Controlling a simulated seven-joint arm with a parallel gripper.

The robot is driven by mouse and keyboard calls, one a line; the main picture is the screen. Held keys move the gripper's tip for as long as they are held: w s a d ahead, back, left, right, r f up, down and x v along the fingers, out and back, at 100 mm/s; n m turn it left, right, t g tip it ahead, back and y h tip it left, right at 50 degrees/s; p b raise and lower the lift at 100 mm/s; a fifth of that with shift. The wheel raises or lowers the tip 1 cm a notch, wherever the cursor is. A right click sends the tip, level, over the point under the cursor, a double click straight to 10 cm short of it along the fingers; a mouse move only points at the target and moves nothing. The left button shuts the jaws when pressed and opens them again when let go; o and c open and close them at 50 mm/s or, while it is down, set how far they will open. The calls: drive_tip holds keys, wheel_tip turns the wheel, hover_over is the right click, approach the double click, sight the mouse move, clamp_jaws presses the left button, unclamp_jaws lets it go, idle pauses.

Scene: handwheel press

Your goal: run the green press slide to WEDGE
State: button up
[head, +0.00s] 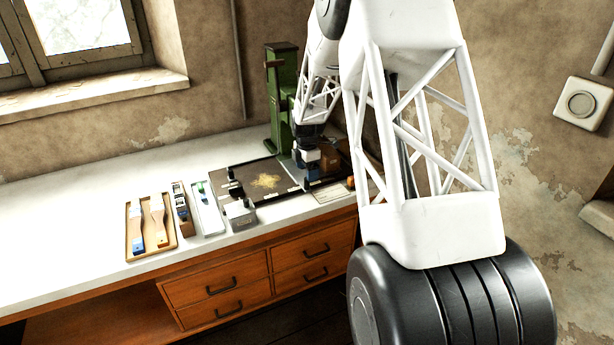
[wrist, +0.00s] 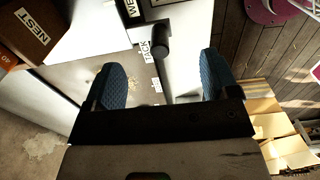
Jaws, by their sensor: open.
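The green press (head: 279,95) stands upright against the wall at the back of the bench in the head view, partly behind my arm. My gripper (head: 312,165) is low beside its base. In the wrist view my gripper (wrist: 163,85) is open, its two blue pads apart. A dark cylindrical knob (wrist: 161,42) on a grey rod shows between and beyond the pads, and contact cannot be told. A white label starting "WE" (wrist: 131,10) is cut off at the top edge. I cannot make out the slide's position; the handwheel is not clearly visible.
A dark board (head: 262,182) with a gold patch lies before the press. Left of it are a grey block (head: 240,214) and a wooden tray (head: 133,243) with brushes. A dark block labelled "NEST" (wrist: 35,30) is at upper left in the wrist view. The bench's left is clear.

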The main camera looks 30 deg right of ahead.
drive_tip(key=shift+r, duration=1.25)
drive_tip(key=shift+r, duration=0.1)
drive_tip(key=shift+s+a+r, duration=0.35)
drive_tip(key=shift+r, duration=0.1)
drive_tip(key=s+a+r+m+t, duration=0.1)
drive_tip(key=s+a+r+m, duration=0.5)
drive_tip(key=s+r, duration=0.4)
drive_tip(key=s+a+r+m, duration=0.3)
drive_tip(key=s+a+r, duration=0.45)
drive_tip(key=s, duration=0.45)
drive_tip(key=s+a+m, duration=0.4)
drive_tip(key=s, duration=0.8)
drive_tip(key=s+a+r+m+t, duration=0.1)
drive_tip(key=s+a+m, duration=0.3)
drive_tip(key=s, duration=0.7)
drive_tip(key=shift+s+m+t, duration=0.3)
drive_tip(key=shift+s+m, duration=0.1)
drive_tip(key=shift+m, duration=0.2)
drive_tip(key=shift+w, duration=0.15)
drive_tip(key=shift+c, duration=0.4)
